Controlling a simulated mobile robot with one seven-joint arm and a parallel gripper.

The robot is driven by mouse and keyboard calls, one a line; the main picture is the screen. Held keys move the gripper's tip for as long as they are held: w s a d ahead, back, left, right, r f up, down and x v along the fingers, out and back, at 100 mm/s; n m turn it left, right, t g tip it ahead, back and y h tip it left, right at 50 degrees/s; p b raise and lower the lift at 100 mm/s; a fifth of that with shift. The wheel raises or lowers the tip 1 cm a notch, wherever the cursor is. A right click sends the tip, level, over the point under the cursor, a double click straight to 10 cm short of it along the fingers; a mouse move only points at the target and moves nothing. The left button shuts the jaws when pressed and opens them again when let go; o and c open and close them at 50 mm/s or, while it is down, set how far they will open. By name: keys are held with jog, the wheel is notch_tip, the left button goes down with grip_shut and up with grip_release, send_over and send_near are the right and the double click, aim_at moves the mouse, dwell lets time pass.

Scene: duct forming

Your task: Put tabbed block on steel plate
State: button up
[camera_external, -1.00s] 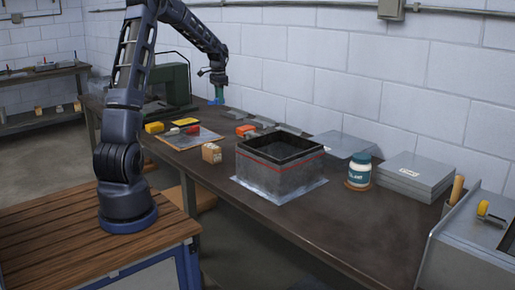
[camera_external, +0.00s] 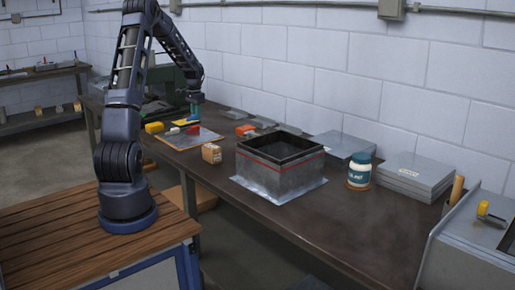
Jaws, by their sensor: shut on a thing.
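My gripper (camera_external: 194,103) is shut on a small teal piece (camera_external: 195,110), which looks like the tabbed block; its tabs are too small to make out. The gripper points down and holds the piece above the far edge of a flat grey plate (camera_external: 203,139). This plate lies on the workbench at the left and appears to be the steel plate. A red block (camera_external: 193,130) sits on it. Whether the teal piece touches anything below cannot be told.
A yellow block (camera_external: 154,127) lies left of the plate and an orange block (camera_external: 245,130) to its right. A small tan box (camera_external: 211,153), a square metal duct (camera_external: 280,167), a jar (camera_external: 359,170) and stacked grey plates (camera_external: 413,176) stand farther right. The bench front is clear.

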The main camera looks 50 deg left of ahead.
aim_at(197, 140)
notch_tip(197, 140, down, 10)
jog(key=shift+f, duration=0.2)
dwell(0.3)
jog(key=o, duration=1)
jog(key=shift+f, duration=0.1)
notch_tip(197, 140, up, 12)
jog(key=shift+r, duration=0.15)
